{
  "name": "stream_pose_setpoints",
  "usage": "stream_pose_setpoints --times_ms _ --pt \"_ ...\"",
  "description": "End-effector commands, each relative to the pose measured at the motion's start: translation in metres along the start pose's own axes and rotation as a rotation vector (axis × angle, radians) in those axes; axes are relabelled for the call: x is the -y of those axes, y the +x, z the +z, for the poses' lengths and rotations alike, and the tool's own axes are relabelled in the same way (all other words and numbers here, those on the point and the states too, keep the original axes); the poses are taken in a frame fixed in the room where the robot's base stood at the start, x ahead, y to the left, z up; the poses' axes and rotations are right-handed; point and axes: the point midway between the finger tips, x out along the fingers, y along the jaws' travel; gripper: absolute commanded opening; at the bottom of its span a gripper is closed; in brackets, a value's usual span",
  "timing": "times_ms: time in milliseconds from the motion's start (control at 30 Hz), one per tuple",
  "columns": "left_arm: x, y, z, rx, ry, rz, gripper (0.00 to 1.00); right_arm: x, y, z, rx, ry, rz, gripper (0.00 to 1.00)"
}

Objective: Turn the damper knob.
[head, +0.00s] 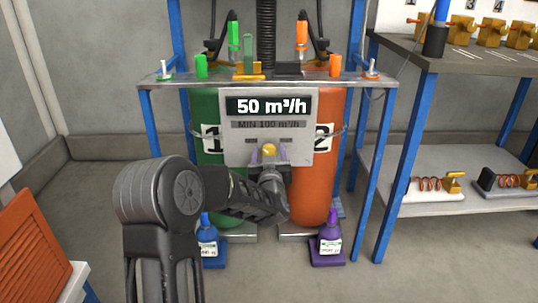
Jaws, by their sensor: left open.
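I cannot tell whether the fingers touch the knob. The wrist hides the lower part of the knob. My right gripper is not in view.
A green cylinder (204,108) and an orange cylinder (314,190) stand behind the panel in a blue-legged frame. A blue bottle (207,240) and a purple bottle (329,240) stand on the floor. A workbench (470,58) with a lower shelf stands at the right.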

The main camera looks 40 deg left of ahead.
Motion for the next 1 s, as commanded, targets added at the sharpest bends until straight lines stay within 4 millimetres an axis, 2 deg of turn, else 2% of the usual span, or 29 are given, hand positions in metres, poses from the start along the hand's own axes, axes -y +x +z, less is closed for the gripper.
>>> stream_pose_setpoints --times_ms 67,733,1000 --pt "0.0001 -0.0001 -0.0001 0.000 0.000 0.000 0.55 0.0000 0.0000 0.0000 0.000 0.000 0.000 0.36" --pt "0.0002 -0.0003 0.0000 0.000 0.000 0.000 0.01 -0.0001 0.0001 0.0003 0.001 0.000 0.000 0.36" --pt "0.0001 -0.0003 -0.0005 0.000 0.013 0.000 0.00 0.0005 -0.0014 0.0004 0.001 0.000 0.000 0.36"
